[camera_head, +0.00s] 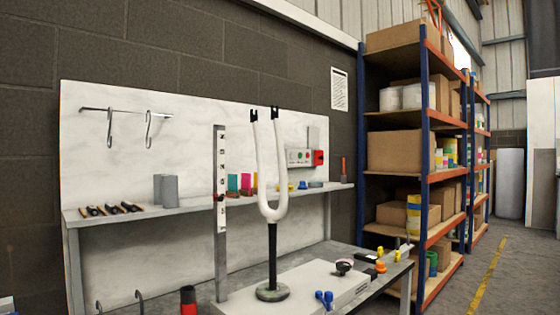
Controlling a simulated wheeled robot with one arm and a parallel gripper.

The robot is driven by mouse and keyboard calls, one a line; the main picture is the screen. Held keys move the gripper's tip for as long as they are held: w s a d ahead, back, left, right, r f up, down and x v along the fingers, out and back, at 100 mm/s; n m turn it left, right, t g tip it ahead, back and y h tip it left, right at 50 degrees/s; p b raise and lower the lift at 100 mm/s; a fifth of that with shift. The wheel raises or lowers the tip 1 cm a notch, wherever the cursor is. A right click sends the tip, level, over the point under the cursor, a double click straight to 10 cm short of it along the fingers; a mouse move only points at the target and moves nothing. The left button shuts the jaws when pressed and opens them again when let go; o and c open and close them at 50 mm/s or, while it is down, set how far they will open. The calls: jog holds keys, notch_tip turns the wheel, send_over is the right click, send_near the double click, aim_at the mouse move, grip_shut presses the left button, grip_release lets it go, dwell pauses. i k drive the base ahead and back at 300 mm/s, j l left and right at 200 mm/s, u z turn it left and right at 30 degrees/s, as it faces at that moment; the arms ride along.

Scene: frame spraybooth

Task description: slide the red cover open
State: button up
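A light control box (299,157) is mounted on the white back panel, above the right part of the shelf. It has small red and green round parts on its front. A red piece (319,157), which looks like the red cover, sits at the box's right end. It is small in the picture, and I cannot tell whether it is open or closed or what is behind it. My gripper is not in view.
A white fork (270,175) stands upright on a black stand in front of the shelf (190,200), left of the box. A vertical scale (220,170) stands farther left. The bench (290,290) holds small parts. Blue-and-orange racking (425,170) stands right; open floor (500,280) lies beyond.

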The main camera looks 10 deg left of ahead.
aim_at(318, 155)
jog(key=u, duration=0.25)
jog(key=i+l, duration=0.35)
jog(key=i, duration=0.15)
jog(key=i+l+u, duration=0.1)
jog(key=i+l, duration=0.2)
jog(key=i, duration=0.15)
